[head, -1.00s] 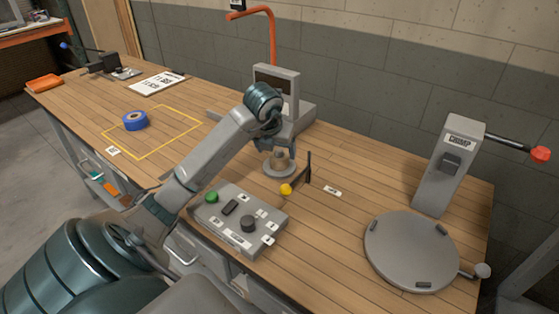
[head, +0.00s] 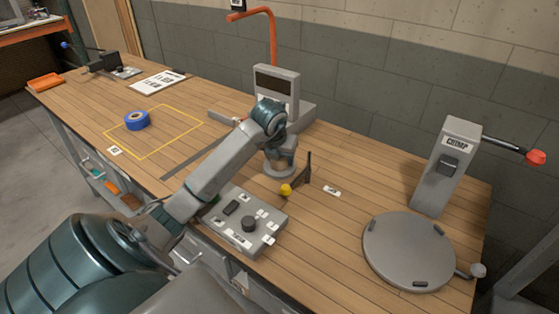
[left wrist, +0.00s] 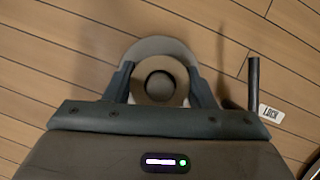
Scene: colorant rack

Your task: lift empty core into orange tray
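The empty core, a short tan ring with a dark hole (left wrist: 143,93), sits over a round grey base (left wrist: 148,48) in the left wrist view. In the head view the base (head: 279,171) shows beneath my gripper, which mostly hides the core. My left gripper (head: 279,160) is lowered over the core. Its two fingers (left wrist: 161,70) stand on either side of the ring, very close to it; I cannot tell whether they press on it. The orange tray (head: 45,81) lies at the far left end of the bench. My right gripper is not in view.
A thin black post (head: 308,167) and yellow knob (head: 286,190) stand right beside the base. A grey display unit (head: 277,85) is behind. A control box (head: 245,222) is in front. A blue roll (head: 137,121) lies in the yellow-outlined area.

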